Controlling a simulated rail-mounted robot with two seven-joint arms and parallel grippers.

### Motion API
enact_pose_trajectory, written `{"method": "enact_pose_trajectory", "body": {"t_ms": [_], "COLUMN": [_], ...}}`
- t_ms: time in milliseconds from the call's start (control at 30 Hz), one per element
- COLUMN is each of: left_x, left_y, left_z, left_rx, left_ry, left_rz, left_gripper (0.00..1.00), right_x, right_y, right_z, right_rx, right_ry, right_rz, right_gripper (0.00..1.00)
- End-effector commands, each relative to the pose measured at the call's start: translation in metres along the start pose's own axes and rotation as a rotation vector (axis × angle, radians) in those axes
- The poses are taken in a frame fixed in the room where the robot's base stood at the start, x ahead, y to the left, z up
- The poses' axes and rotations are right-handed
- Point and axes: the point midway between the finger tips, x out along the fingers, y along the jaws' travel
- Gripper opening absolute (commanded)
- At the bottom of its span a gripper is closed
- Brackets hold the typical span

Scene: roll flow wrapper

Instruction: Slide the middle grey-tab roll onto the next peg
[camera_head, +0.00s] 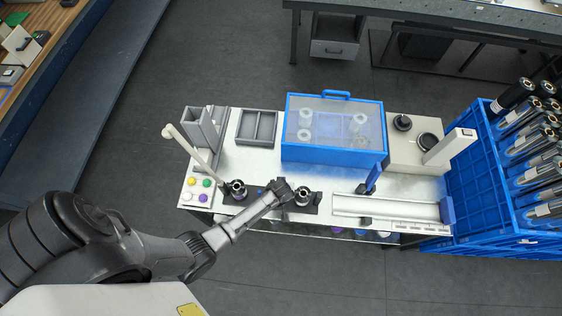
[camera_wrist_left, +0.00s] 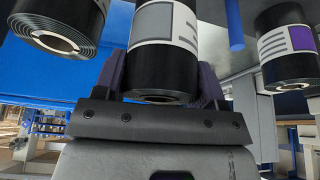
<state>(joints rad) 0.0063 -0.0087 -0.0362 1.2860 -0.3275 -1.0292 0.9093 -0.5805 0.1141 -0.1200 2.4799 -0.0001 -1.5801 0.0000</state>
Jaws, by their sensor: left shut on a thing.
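In the left wrist view the middle roll (camera_wrist_left: 165,40) is black with a white label and a grey tab. It stands upright, its lower end and core facing down toward the camera. My left gripper (camera_wrist_left: 160,85) is shut on it, one finger on each side. A roll with a purple tab (camera_wrist_left: 285,50) is to its right, and another black roll (camera_wrist_left: 62,25) to its left. A blue rod (camera_wrist_left: 234,25) shows between the middle and right rolls. The pegs cannot be made out. My right gripper is not in view.
The bench (camera_head: 225,160) carries two dark spindle fixtures (camera_head: 237,190), a blue clear-lidded box (camera_head: 333,155) and a white trough (camera_head: 385,207). A blue crate of rolls (camera_head: 465,185) stands at the right. Open floor (camera_head: 300,270) lies in front.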

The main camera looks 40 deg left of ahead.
Motion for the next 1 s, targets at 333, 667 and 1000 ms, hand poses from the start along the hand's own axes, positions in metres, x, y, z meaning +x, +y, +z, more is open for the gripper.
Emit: {"method": "enact_pose_trajectory", "body": {"t_ms": [333, 667, 1000], "left_x": [0.0050, 0.0049, 0.0056], "left_y": [0.0005, 0.0003, -0.0004], "left_z": [0.0016, 0.0017, 0.0028], "left_rx": [0.000, 0.000, 0.000], "left_ry": [0.001, 0.001, -0.001], "left_rz": [0.001, 0.000, -0.001], "left_gripper": [0.30, 0.78, 0.94], "right_x": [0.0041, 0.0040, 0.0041], "right_y": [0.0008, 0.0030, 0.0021], "right_z": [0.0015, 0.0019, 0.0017], "right_rx": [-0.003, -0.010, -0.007], "right_ry": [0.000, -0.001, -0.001], "right_rz": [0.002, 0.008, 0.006], "right_gripper": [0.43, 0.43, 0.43]}}
